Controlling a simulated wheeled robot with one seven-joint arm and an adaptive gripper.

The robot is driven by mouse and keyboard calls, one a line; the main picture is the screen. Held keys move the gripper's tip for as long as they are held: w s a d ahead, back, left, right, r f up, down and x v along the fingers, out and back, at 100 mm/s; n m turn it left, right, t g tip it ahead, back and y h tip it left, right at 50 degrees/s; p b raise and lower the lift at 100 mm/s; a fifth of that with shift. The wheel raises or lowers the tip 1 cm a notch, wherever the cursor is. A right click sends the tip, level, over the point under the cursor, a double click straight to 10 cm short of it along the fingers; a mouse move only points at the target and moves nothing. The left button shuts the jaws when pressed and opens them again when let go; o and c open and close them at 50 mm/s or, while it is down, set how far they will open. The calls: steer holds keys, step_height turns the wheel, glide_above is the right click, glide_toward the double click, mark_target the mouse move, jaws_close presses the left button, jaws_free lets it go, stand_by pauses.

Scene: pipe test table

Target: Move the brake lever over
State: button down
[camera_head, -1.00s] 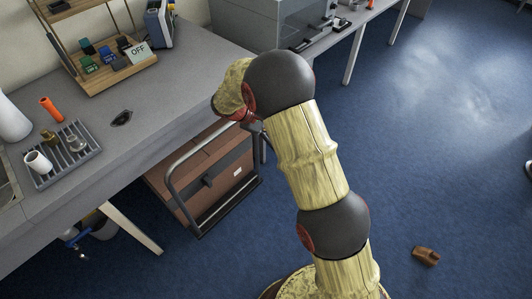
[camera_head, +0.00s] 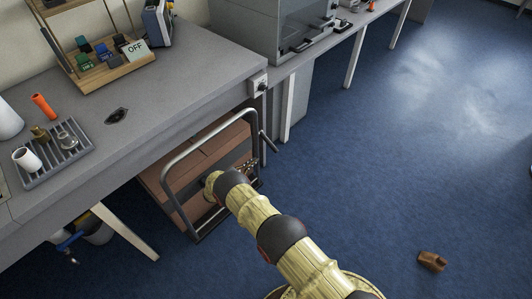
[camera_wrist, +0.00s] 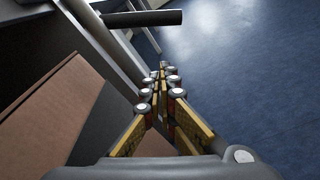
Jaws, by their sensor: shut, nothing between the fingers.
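A cart (camera_head: 166,172) with a bent grey tube handle stands at the table's front edge. A dark bar (camera_head: 268,141) sticks out at the handle's right side, tilted down to the right. It looks like the brake lever, but I cannot be sure. In the wrist view a dark round-ended bar (camera_wrist: 143,19), probably the same one, lies across the top beside a grey tube. My gripper (camera_head: 252,178) is low by the cart's right side, partly hidden by my arm. In the wrist view my gripper (camera_wrist: 162,70) is shut and empty, its tips apart from the bar.
The grey table (camera_head: 180,98) holds a rack (camera_head: 60,165) with small parts and a wooden stand (camera_head: 105,68). Brown panels (camera_wrist: 45,110) of the cart are close on the left. A brown object (camera_head: 432,261) lies on the blue floor, which is otherwise clear at right.

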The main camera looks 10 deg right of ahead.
mark_target(269, 142)
steer(key=f+b+x, duration=0.1)
steer(key=b+x, duration=0.3)
steer(key=x, duration=0.6)
steer(key=r, duration=0.1)
steer(key=s+r, duration=0.1)
steer(key=r, duration=0.2)
steer(key=shift+s, duration=0.4)
steer(key=shift+r+p, duration=0.1)
steer(key=shift+p, duration=0.2)
